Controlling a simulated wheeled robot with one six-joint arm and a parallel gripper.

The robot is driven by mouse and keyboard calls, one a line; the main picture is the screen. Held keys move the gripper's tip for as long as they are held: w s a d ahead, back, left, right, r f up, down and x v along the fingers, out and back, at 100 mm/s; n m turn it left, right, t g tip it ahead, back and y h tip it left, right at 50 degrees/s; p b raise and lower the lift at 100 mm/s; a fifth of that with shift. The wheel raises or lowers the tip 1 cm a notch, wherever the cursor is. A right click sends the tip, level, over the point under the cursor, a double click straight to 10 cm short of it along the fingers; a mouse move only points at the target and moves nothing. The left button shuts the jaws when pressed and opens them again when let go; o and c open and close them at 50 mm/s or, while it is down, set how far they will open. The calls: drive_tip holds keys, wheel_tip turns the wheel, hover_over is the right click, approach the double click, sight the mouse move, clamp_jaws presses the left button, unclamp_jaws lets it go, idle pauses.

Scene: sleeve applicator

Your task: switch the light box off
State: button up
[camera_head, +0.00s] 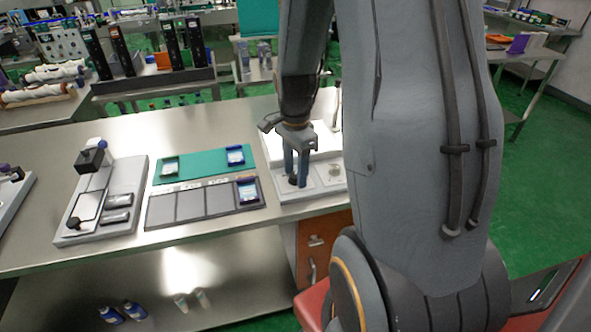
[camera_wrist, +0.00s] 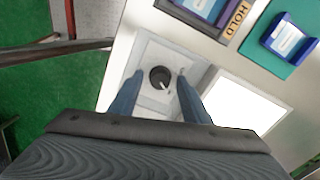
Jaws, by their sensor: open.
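The light box is a pale unit on the bench with a bright white panel (camera_wrist: 240,103) that looks lit. Its front plate (camera_head: 310,192) carries a round black knob (camera_wrist: 160,77) with a white pointer mark, which points toward the lower right in the wrist view. My gripper (camera_head: 296,180) points down over this plate, at the knob. In the wrist view its two blue-grey fingers are apart, one on each side of the knob, with visible gaps. I cannot tell how far the fingertips are above the plate. My arm hides part of the box in the head view.
Left of the light box lie a green mat (camera_head: 200,165) with two small trays and a dark sectioned strip (camera_head: 190,205) marked HOLD in the wrist view. A grey fixture (camera_head: 100,205) stands further left. A red-brown drawer unit (camera_head: 315,240) is below the bench edge.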

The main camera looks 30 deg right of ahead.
drive_tip(key=shift+c, duration=0.3)
drive_tip(key=c, duration=1)
drive_tip(key=shift+n, duration=0.4)
drive_tip(key=n+p, duration=0.1)
drive_tip(key=n, duration=0.1)
drive_tip(key=shift+r+n, duration=0.1)
drive_tip(key=shift+n, duration=0.2)
drive_tip(key=n+p, duration=0.1)
drive_tip(key=n, duration=0.2)
drive_tip(key=shift+n+p, duration=0.3)
drive_tip(key=shift+p, duration=0.1)
drive_tip(key=n+p, duration=0.1)
drive_tip(key=n, duration=0.2)
drive_tip(key=shift+n, duration=0.3)
drive_tip(key=shift+w+n+p, duration=0.1)
drive_tip(key=shift+n+p, duration=0.35)
drive_tip(key=shift+n, duration=1.15)
